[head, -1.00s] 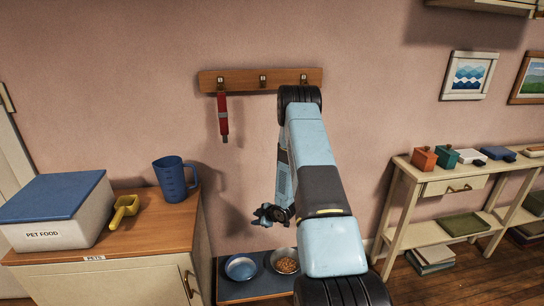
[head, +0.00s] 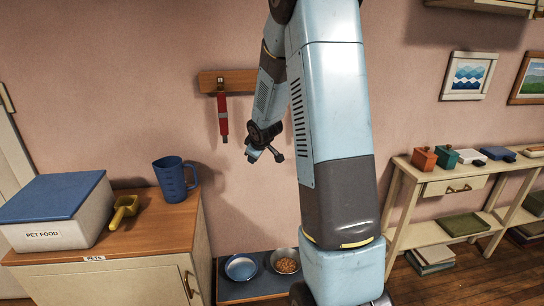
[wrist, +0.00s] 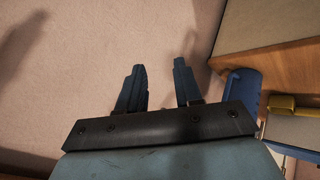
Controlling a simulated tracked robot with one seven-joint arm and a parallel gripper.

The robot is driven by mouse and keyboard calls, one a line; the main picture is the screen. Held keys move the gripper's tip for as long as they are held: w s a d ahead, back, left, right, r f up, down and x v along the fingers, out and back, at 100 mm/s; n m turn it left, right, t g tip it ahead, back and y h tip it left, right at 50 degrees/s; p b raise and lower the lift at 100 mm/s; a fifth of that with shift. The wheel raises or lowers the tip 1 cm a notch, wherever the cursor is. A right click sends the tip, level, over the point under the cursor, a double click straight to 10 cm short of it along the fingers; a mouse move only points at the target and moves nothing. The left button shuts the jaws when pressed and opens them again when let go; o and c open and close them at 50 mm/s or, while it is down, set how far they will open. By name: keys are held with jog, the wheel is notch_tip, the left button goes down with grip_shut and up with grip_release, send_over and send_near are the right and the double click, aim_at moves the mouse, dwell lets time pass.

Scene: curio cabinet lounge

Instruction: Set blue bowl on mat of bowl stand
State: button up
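The blue bowl (head: 240,268) sits on the left of the dark blue mat (head: 254,290) of the low bowl stand, against the wall. A metal bowl of brown kibble (head: 285,262) sits on the same stand, right of it. My gripper (head: 267,156) is raised well above the stand, in front of the wall. In the wrist view my gripper's two fingers (wrist: 159,80) are apart with nothing between them.
The cabinet (head: 95,283) left of the stand holds a blue measuring jug (head: 174,180), a yellow scoop (head: 123,211) and a pet food bin (head: 55,212). A red leash (head: 222,117) hangs from the hook rail (head: 229,77). A shelf unit (head: 416,185) stands at right.

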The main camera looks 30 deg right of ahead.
jog(key=s+a+r+m+g, duration=0.1)
jog(key=s+a+r+m, duration=0.15)
jog(key=s+r, duration=0.55)
jog(key=s+a+r+m, duration=0.2)
jog(key=s+a+r, duration=0.2)
jog(key=s+r, duration=0.4)
jog(key=s+a+r+m, duration=0.1)
jog(key=s+a+r, duration=0.1)
jog(key=s, duration=0.9)
jog(key=s+a+r+m+g+y, duration=0.1)
jog(key=s+a, duration=0.3)
jog(key=s, duration=0.7)
jog(key=shift+r+m, duration=0.45)
jog(key=shift+r, duration=0.2)
